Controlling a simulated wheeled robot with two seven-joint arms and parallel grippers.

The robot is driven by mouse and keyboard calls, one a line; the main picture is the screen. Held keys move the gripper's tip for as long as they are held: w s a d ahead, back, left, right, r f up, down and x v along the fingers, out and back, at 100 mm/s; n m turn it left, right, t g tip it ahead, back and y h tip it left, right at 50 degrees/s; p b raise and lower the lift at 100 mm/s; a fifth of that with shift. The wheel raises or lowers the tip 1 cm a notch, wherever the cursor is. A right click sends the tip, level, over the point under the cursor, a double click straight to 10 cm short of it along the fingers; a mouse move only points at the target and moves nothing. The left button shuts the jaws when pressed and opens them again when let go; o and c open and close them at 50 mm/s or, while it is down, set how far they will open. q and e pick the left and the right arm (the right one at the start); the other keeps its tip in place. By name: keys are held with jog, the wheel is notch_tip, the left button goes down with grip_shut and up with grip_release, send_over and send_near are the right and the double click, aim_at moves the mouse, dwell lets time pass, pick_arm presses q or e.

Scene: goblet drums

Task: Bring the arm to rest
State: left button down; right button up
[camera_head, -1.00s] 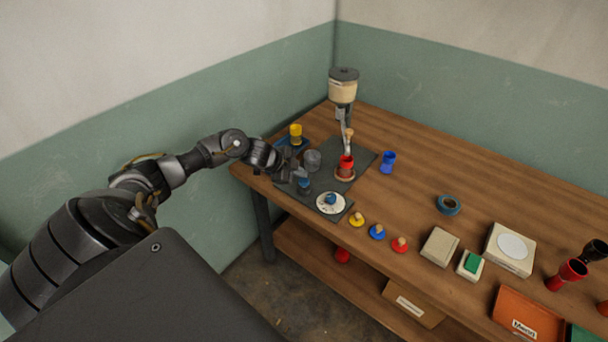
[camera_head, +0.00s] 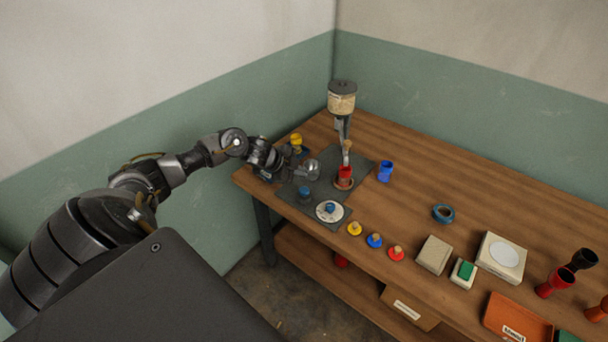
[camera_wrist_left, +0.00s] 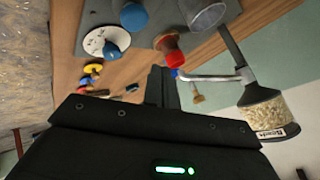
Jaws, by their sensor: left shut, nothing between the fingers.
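My left arm comes in from the left, and its gripper (camera_head: 288,168) is over the left end of the wooden table. The shut fingers also show in the left wrist view (camera_wrist_left: 161,86), with nothing between them. A grey cup (camera_head: 312,169) is just right of the gripper; I cannot tell whether they touch. A red goblet drum (camera_head: 345,173) stands farther right on the dark mat (camera_head: 330,190). A blue knobbed piece (camera_head: 305,192) is on the mat, in front of the gripper. My right gripper is not in view.
A bead dispenser (camera_head: 342,98) stands behind the red drum. A blue cup (camera_head: 386,171), a tape roll (camera_head: 443,213) and boxes (camera_head: 434,255) stand to the right. The wall is behind.

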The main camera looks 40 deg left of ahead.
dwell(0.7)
pick_arm(q)
jog(key=s+d+f, duration=0.1)
jog(key=d, duration=0.2)
jog(key=s+d+f, duration=0.1)
jog(key=d+f, duration=0.1)
jog(key=d, duration=0.1)
jog(key=s+d+f, duration=0.1)
jog(key=d+f, duration=0.1)
jog(key=d, duration=0.1)
jog(key=s+d+f+n+y, duration=0.1)
jog(key=s+d+n, duration=0.2)
jog(key=s+d, duration=0.4)
jog(key=s+d+f+n+y, duration=0.15)
jog(key=s+d+n, duration=0.3)
jog(key=s, duration=0.45)
jog(key=s+d+r+n+g, duration=0.15)
jog(key=s+n+g, duration=0.3)
jog(key=s, duration=1.05)
notch_tip(320, 180, down, 31)
jog(key=s+g+b, duration=0.2)
jog(key=s+b, duration=0.1)
jog(key=b, duration=0.1)
jog(key=s+a+f+y+b, duration=0.1)
jog(key=s+a+f, duration=0.2)
jog(key=s+f, duration=1.2)
jog(key=shift+f+m+g+b, duration=0.35)
jog(key=shift+f+m+g, duration=0.1)
jog(key=shift+f, duration=0.1)
